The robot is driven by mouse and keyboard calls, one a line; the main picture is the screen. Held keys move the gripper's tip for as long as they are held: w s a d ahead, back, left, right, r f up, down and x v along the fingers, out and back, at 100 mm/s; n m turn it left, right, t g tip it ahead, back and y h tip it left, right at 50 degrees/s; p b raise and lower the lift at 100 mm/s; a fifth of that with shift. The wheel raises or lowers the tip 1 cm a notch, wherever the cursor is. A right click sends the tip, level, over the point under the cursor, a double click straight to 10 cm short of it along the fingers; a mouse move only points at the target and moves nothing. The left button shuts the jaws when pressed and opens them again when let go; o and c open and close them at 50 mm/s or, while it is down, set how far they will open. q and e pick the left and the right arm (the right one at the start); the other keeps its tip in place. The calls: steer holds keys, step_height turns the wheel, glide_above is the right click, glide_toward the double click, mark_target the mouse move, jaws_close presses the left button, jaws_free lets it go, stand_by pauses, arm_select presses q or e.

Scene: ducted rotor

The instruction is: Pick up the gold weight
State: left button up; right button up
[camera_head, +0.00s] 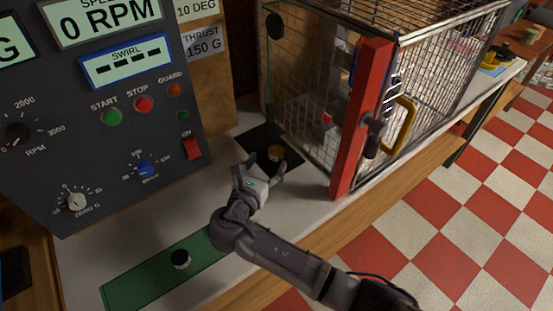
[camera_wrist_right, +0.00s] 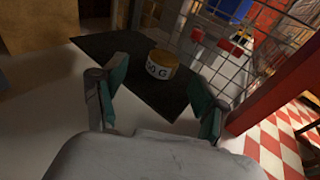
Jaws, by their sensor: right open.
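The gold weight (camera_head: 276,153) stands upright on a black mat (camera_head: 254,140) beside the wire cage. In the right wrist view the gold weight (camera_wrist_right: 162,64) shows a gold top and a white label ending in "G". My right gripper (camera_head: 268,165) is open and empty, just on the near side of the weight. In the wrist view its two fingers (camera_wrist_right: 160,95) stand apart, with the weight beyond the tips and roughly between them. My left gripper is not in view.
A wire cage (camera_head: 300,100) with a red post (camera_head: 362,120) and yellow handle (camera_head: 404,125) stands close right of the weight. A control panel (camera_head: 105,110) is at left.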

mark_target(273, 156)
steer(key=shift+w+d+f, duration=0.1)
steer(key=shift+w, duration=0.25)
steer(key=b+x, duration=0.4)
steer(key=x, duration=0.1)
steer(key=shift+s+d, duration=0.15)
steer(key=shift+d, duration=0.1)
steer(key=shift+c, duration=0.5)
steer(key=c, duration=1)
steer(key=shift+c, duration=1)
steer(key=shift+r, duration=0.25)
